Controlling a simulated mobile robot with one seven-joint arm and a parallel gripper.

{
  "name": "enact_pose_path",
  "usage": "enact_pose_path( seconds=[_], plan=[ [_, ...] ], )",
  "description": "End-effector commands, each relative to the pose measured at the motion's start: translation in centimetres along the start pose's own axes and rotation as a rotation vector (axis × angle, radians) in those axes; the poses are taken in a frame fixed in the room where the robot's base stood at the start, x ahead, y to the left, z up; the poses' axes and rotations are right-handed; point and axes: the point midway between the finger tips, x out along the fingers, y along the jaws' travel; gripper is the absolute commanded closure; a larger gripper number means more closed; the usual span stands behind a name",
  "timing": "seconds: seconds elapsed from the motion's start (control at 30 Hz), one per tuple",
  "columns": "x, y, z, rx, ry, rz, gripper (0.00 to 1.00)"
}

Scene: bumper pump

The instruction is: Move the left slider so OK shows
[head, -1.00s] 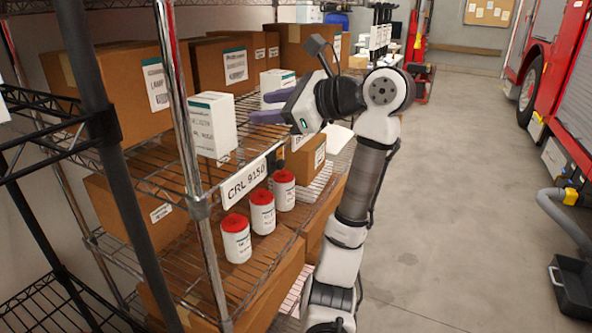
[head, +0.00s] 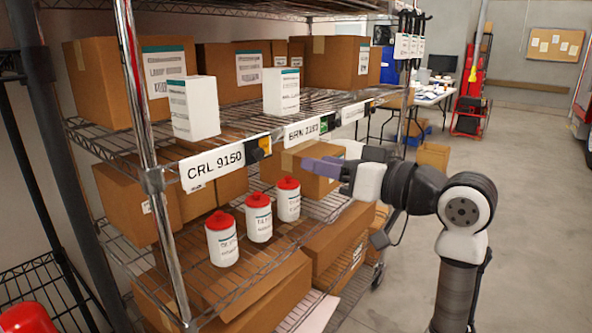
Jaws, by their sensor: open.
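The left slider (head: 252,151) is a small dark block on the shelf edge, at the right end of the "CRL 9150" label (head: 212,166). An orange patch shows at its right side; no OK is readable there. A second slider (head: 325,124) with green showing sits at the right end of the "BRN" label (head: 303,131). My gripper (head: 312,166), with purple fingers, points left. In the picture it is below the BRN label and right of the left slider, apart from it. It is open and empty.
Two white boxes (head: 195,107) (head: 281,91) stand on the upper shelf above the labels. Three red-capped white jars (head: 222,239) stand on the shelf below. A chrome post (head: 140,130) rises left of the CRL label. The floor at right is open.

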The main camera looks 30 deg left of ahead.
Motion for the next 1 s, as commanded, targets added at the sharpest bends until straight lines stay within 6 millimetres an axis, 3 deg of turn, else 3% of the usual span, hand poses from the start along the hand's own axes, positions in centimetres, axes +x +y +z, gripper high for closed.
enact_pose_path(
  seconds=[0.13, 0.37, 0.8, 1.0],
  plan=[
    [0.0, -0.5, 1.3, -0.18, 0.015, -0.017, 0.58],
    [1.1, -0.8, 1.4, -0.243, 0.021, -0.025, 0.58],
    [9.9, -1.0, 1.1, -0.239, 0.018, -0.025, 0.58],
    [12.7, -1.1, 1.1, -0.24, 0.02, -0.023, 0.58]
  ],
)
